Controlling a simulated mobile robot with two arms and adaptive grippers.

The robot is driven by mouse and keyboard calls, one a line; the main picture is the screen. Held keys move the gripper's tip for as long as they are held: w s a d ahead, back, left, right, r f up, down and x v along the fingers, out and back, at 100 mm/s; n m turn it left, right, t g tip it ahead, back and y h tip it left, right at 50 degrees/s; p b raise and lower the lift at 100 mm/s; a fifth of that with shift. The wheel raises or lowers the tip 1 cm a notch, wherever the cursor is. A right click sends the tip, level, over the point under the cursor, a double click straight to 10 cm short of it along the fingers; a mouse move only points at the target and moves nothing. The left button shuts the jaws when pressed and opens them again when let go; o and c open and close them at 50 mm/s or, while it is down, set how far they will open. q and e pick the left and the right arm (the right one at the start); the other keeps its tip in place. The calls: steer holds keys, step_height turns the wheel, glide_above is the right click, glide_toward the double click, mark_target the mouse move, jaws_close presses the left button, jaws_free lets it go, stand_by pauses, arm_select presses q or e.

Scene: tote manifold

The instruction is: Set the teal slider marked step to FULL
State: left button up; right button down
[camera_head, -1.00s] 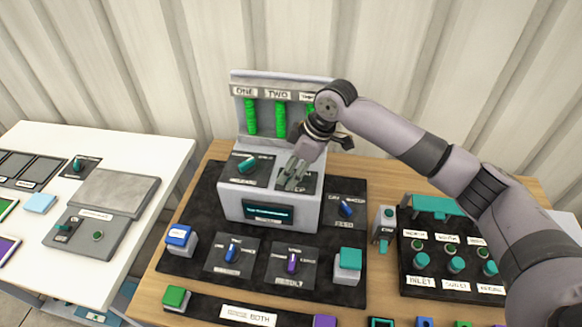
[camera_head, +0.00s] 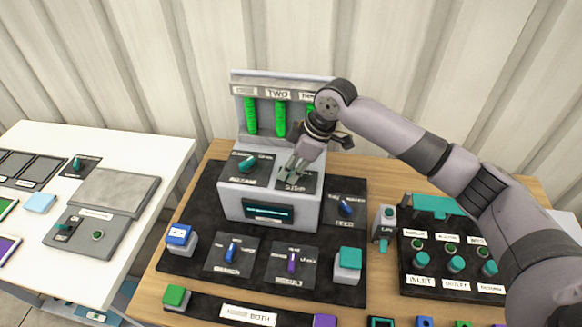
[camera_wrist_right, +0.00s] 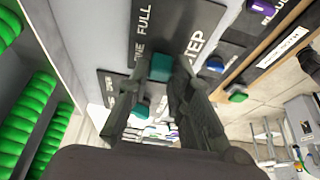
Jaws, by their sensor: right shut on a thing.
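The teal slider marked STEP (camera_wrist_right: 160,67) sits on a dark plate (camera_wrist_right: 175,22) on top of the grey console. In the right wrist view its knob is between my right gripper's fingertips (camera_wrist_right: 161,78), which are shut on it. The knob is beside the partly hidden label ending in "NE", apart from the FULL label (camera_wrist_right: 143,19). In the head view my right gripper (camera_head: 290,172) covers the knob, and the STEP label shows just below. My left gripper is not in view.
Another teal knob (camera_head: 247,163) is on the console's left plate. Green columns (camera_head: 280,118) stand behind. A blue knob (camera_head: 345,207) lies to the right. Several coloured buttons and switches surround the console, including a teal button (camera_head: 349,259). A white table (camera_head: 140,150) is at left.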

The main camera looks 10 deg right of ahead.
steer(key=shift+s+d+r+p, duration=0.1)
steer(key=shift+d+p, duration=0.2)
steer(key=shift+d, duration=0.05)
steer(key=d, duration=0.1)
steer(key=s+d+p, duration=0.1)
steer(key=d, duration=0.1)
steer(key=shift+s+d, duration=0.15)
steer(key=shift+s, duration=0.05)
steer(key=shift+w, duration=0.1)
steer(key=c, duration=1.9)
jaws_free()
steer(key=o, duration=0.4)
steer(key=shift+d, duration=0.15)
steer(key=shift+o, duration=0.3)
